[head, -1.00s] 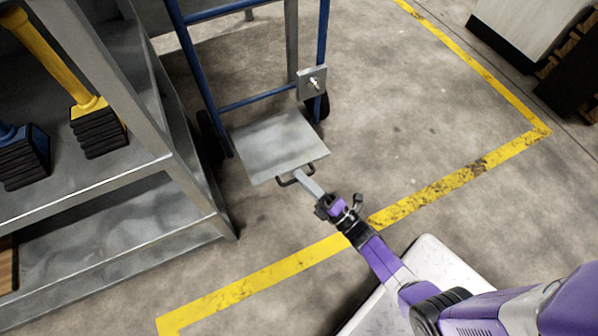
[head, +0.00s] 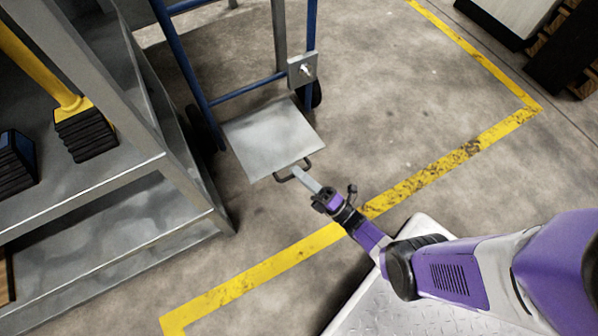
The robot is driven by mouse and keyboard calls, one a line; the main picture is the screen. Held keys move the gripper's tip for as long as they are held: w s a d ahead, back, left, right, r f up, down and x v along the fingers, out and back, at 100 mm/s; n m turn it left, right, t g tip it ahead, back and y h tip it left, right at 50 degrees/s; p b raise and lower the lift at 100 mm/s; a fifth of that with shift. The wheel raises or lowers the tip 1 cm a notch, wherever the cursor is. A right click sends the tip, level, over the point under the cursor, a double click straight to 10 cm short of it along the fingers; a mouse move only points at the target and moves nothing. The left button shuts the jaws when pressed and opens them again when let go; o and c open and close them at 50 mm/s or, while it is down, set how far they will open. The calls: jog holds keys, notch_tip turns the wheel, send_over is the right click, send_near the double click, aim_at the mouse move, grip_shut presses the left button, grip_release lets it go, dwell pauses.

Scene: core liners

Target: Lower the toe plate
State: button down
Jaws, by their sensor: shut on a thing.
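The toe plate (head: 270,138) is a flat grey metal plate at the foot of a blue hand truck (head: 181,62). It lies out from the frame toward me and looks close to level; I cannot tell its exact height above the floor. A dark handle (head: 283,179) is fixed to its near edge. My gripper (head: 300,172) reaches in from the lower right and is shut on this handle. The fingertips partly hide it. A small metal latch plate (head: 303,70) sits on the right post of the truck.
A grey metal shelf (head: 150,180) stands close on the left, holding yellow and blue tools with black ribbed blocks (head: 85,133). Yellow tape (head: 440,172) marks the floor. Open concrete lies to the right. A pale box on a wooden pallet (head: 570,62) is at the upper right.

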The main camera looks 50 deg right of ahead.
jog(key=shift+d+r, duration=0.1)
jog(key=shift+d, duration=0.15)
jog(key=c, duration=1.5)
grip_release()
jog(key=shift+w+a, duration=0.1)
notch_tip(320, 180, up, 20)
jog(key=p, duration=1.4)
jog(key=shift+s, duration=0.2)
